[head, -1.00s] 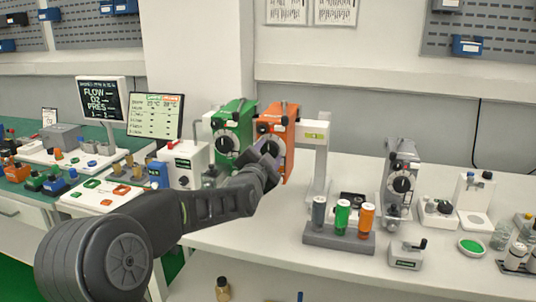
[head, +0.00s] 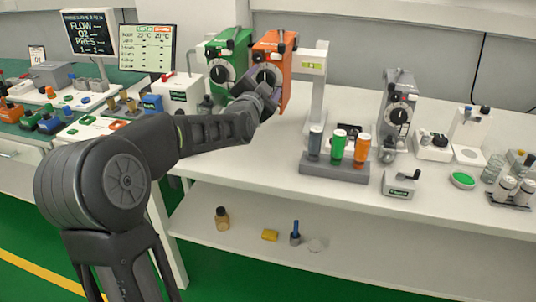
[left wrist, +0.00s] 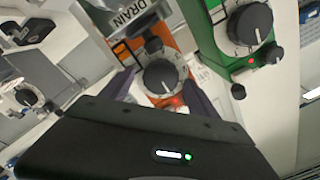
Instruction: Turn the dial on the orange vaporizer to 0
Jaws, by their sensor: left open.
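The orange vaporizer (head: 273,48) stands on the bench beside the green vaporizer (head: 229,52). Its black dial on a pale scale shows in the left wrist view (left wrist: 160,77). My left gripper (head: 268,88) is in front of the orange vaporizer and partly covers its dial in the head view. In the left wrist view the dark fingers (left wrist: 160,90) are apart, one on each side of the dial. I cannot tell whether they touch it. The dial's number is too small to read. My right gripper is not in view.
A grey vaporizer (head: 398,105) stands further right on the bench. A rack (head: 334,168) with grey, green and orange bottles sits at the front. Monitors (head: 147,48) stand at left. The lower shelf (head: 340,225) holds a few small items.

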